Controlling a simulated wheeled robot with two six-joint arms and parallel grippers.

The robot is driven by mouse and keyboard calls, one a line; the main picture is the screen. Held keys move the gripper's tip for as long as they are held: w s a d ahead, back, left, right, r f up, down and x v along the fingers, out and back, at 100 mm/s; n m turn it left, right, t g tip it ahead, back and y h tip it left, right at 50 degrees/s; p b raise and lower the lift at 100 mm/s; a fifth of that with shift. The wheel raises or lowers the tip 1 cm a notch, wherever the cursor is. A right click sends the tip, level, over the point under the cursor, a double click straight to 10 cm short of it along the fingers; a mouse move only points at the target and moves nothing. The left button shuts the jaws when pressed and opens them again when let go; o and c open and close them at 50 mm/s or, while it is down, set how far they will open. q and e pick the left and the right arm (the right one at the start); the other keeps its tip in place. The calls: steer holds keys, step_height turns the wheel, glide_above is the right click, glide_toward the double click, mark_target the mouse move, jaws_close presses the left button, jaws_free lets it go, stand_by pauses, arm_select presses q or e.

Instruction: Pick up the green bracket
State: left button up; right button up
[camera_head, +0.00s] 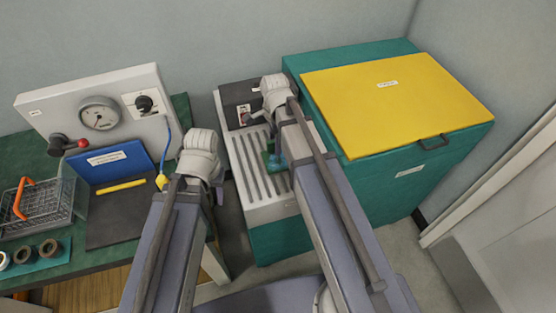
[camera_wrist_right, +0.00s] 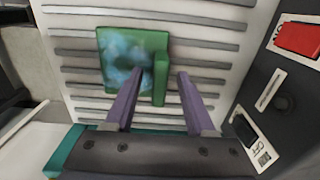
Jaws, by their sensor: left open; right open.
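The green bracket (camera_wrist_right: 161,80) lies on a slatted light-grey surface (camera_wrist_right: 215,45) in the right wrist view. It has a flat plate with a bluish blotch and an upright flange on its right side. My right gripper (camera_wrist_right: 157,90) is open. Its two purple fingers reach toward the bracket, with the flange between them in the picture; I cannot tell whether they touch it. In the head view the bracket (camera_head: 273,158) is partly hidden by my right arm.
A control panel with a red switch (camera_wrist_right: 299,39) stands beside the slats. A teal chest with a yellow lid (camera_head: 390,100) is at the right.

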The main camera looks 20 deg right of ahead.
steer(key=shift+c, duration=0.2)
jaws_close()
stand_by(0.3)
stand_by(0.9)
